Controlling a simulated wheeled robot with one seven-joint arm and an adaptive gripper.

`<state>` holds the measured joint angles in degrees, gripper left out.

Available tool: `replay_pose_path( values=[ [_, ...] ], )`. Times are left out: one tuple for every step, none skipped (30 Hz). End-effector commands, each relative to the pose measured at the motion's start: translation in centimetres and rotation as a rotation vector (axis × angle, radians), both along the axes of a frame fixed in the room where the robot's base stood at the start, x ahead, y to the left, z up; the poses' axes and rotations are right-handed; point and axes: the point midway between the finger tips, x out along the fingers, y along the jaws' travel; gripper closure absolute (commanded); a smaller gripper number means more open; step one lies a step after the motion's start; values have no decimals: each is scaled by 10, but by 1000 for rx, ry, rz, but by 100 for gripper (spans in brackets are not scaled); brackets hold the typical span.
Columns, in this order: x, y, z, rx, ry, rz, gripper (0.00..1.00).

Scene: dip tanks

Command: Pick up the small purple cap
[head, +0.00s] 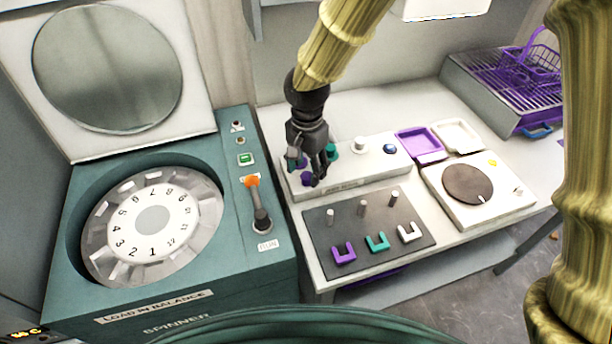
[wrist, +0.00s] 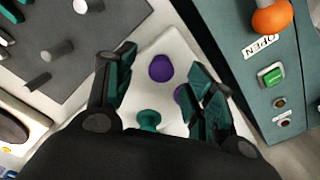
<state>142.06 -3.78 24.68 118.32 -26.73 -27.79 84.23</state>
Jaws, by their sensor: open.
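My gripper (head: 309,172) points down over the left end of a long white block (head: 345,181), its fingers apart. In the wrist view, a round purple cap (wrist: 161,68) lies between the open fingertips (wrist: 163,60), with no finger visibly touching it. It also shows just below the fingers in the head view (head: 307,180). A teal cap (wrist: 148,119) stands close by, nearer the gripper's palm.
A white knob (head: 360,145) and a blue cap (head: 390,149) are farther right on the block. A dark board (head: 345,229) with pegs and purple, teal and white U-shaped pieces lies in front.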

Motion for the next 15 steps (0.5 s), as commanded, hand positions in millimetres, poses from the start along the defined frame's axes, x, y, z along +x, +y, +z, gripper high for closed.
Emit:
replay_pose_path(
  values=[
    [1,-1,-5,0,4,-1,46],
    [1,-2,-7,0,4,-2,46],
    [2,-2,-12,0,4,0,46],
    [2,-1,-16,-1,3,1,46],
    [2,-1,-19,-1,3,0,46],
    [2,-1,-22,-1,3,-1,46],
    [2,-1,-24,-2,3,0,46],
    [2,-1,-26,-2,3,0,46],
    [2,-1,-28,-1,2,1,46],
    [2,-1,-29,-1,2,1,46],
    [2,-1,-30,0,1,1,46],
    [2,-1,-30,0,1,0,46],
    [2,-1,-31,0,1,0,46],
    [2,-1,-31,0,1,0,46],
    [2,-1,-31,0,1,0,46]
  ],
)
